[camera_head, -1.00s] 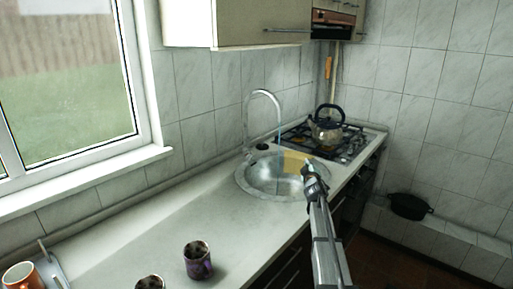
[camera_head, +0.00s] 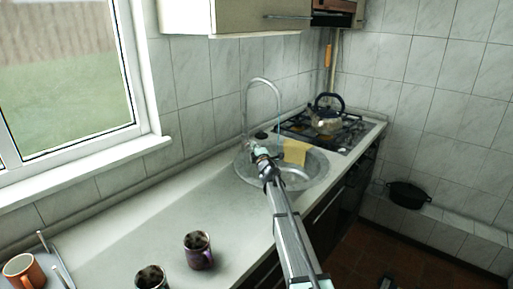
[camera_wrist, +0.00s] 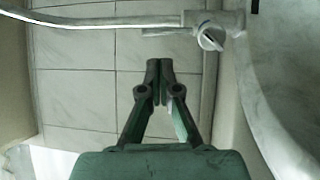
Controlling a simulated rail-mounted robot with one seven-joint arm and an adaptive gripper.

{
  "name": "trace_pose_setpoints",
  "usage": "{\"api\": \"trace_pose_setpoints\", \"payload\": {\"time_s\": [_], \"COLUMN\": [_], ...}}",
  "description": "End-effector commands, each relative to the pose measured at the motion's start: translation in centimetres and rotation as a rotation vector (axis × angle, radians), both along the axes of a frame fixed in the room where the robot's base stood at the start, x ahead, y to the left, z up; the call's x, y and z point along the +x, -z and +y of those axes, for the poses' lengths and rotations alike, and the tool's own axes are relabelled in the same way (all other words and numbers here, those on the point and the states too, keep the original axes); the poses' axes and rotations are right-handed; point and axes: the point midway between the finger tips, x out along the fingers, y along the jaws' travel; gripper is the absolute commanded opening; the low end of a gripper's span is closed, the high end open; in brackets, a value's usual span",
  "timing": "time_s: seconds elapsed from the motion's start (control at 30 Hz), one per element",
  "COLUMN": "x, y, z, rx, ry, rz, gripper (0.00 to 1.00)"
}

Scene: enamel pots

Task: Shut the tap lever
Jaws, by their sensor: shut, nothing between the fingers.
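The tap (camera_head: 246,105) is a tall chrome arc at the back of the round steel sink (camera_head: 318,168). A thin pale-blue stream (camera_head: 280,118) shows below its spout end. In the wrist view the tap body (camera_wrist: 228,24) is at upper right, with the spout running left. The tap lever (camera_wrist: 212,38) is a short pale piece on the body; its exact setting is hard to tell. My gripper (camera_head: 257,152) is over the left part of the sink, in front of the tap. In the wrist view its fingertips (camera_wrist: 158,64) are together and empty, apart from the lever, below and left of it.
A yellow cloth (camera_head: 296,152) hangs at the sink. A kettle (camera_head: 325,120) stands on the hob (camera_head: 350,137). Two dark mugs (camera_head: 198,250) (camera_head: 151,278) and an orange mug (camera_head: 22,271) stand on the counter at front left. The counter (camera_head: 150,215) left of the sink is largely clear.

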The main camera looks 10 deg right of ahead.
Motion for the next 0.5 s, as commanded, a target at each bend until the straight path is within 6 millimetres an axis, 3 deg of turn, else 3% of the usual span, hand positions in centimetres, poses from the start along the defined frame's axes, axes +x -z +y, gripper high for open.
{"api": "trace_pose_setpoints", "payload": {"time_s": [0.03, 0.2, 0.5], "x": [1.6, 4.9, 8.9], "y": [-0.3, -0.7, -1.1], "z": [0.1, 0.6, 1.2], "rx": [0.0, 0.001, 0.002], "ry": [0.0, 0.0, 0.001], "rz": [0.0, 0.001, 0.001], "gripper": [0.0, 0.0, 0.0]}}
